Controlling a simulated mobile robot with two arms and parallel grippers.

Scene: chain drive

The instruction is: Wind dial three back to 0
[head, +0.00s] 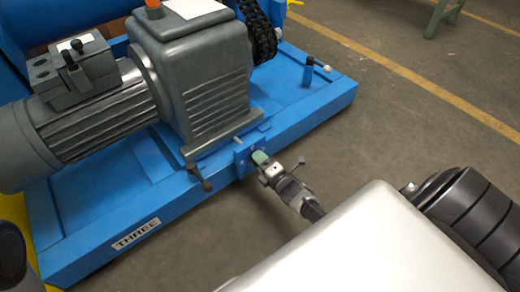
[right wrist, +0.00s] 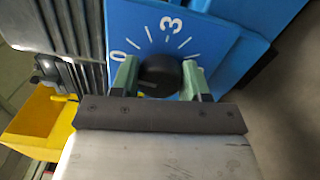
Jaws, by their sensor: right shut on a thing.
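Dial three is a blue plate (right wrist: 235,45) with white tick marks and the numerals 0 and 3, and a round black knob (right wrist: 160,72) in the right wrist view. The 0 is at the left and the 3 at the top. I cannot make out a pointer on the knob. My right gripper (right wrist: 162,80) is shut on the knob, with one green finger on each side. In the head view the right gripper (head: 262,160) is at the plate (head: 241,158) on the blue base's front side, and it hides the knob. My left gripper is not in view.
The blue base (head: 190,205) carries a grey motor and gearbox (head: 205,70) and a label reading THREE (head: 136,234). A small lever (head: 202,178) sticks out left of the plate. A yellow bin (right wrist: 38,118) shows in the wrist view. Open floor (head: 400,130) lies at the right.

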